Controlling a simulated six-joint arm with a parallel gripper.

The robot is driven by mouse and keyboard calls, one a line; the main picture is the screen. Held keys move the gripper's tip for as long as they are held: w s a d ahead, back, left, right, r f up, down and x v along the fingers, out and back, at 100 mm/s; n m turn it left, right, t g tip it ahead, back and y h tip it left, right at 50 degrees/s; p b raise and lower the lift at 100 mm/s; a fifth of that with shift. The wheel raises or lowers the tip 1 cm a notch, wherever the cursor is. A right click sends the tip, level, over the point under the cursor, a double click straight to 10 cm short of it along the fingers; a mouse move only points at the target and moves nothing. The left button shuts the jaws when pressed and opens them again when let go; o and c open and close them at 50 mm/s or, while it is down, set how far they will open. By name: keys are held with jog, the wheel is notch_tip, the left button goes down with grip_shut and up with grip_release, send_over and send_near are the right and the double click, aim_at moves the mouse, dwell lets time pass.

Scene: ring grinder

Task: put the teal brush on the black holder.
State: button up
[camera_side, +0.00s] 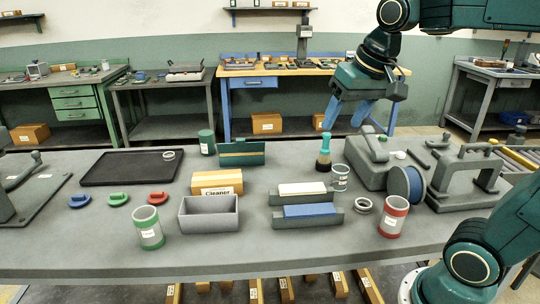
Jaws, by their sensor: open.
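A teal upright piece (326,142), which looks like the teal brush, stands near the middle of the bench. Its lower part is a dark brown-black body (323,163); I cannot tell whether this is part of the brush, a bottle or the black holder. No other black holder is clearly made out. My gripper (346,122) hangs above and behind it, slightly to the right, with its blue fingers pointing down. The fingers are apart with nothing seen between them, and they do not appear to touch the brush.
A grey bin (209,214) and black tray (100,180) lie left. The bench's front strip is clear.

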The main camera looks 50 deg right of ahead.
jog(key=s+a+f+n, duration=0.2)
jog(key=s+f, duration=0.1)
jog(key=s, duration=0.2)
jog(key=s+a+f+n+t, duration=0.1)
jog(key=s+a+f+n, duration=0.1)
jog(key=s, duration=0.3)
jog(key=shift+s+a+f+n+y, duration=0.25)
jog(key=shift+a+f+n+y, duration=0.05)
jog(key=shift+f+n, duration=0.2)
